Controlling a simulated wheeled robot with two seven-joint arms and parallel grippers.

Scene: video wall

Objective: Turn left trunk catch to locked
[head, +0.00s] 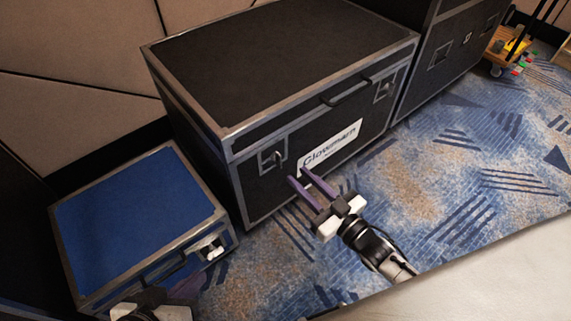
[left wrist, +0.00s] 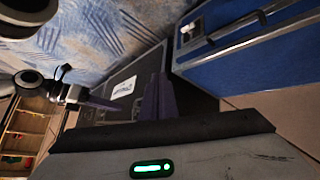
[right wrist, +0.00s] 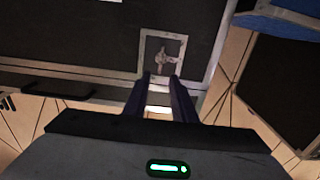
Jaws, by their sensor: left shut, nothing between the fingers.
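The large black trunk (head: 275,60) has grey metal edging and a white name plate on its front. Its left catch (head: 271,161) is a grey square plate with a small turning piece. In the right wrist view the catch (right wrist: 162,55) lies just beyond the fingertips. I cannot tell its exact turn position. My right gripper (head: 300,177) is open and empty in front of the trunk, its fingers (right wrist: 160,85) pointing toward the catch, apparently not touching it. My left gripper (head: 195,284) is shut and empty by the blue case, low in the head view; its fingers (left wrist: 160,95) are together.
A blue case (head: 135,210) with a catch (head: 211,250) stands left of the trunk. The trunk's right catch (head: 384,91) and handle (head: 347,90) are on its front. Another black case (head: 450,55) stands to the right. Patterned carpet (head: 440,160) in front is clear.

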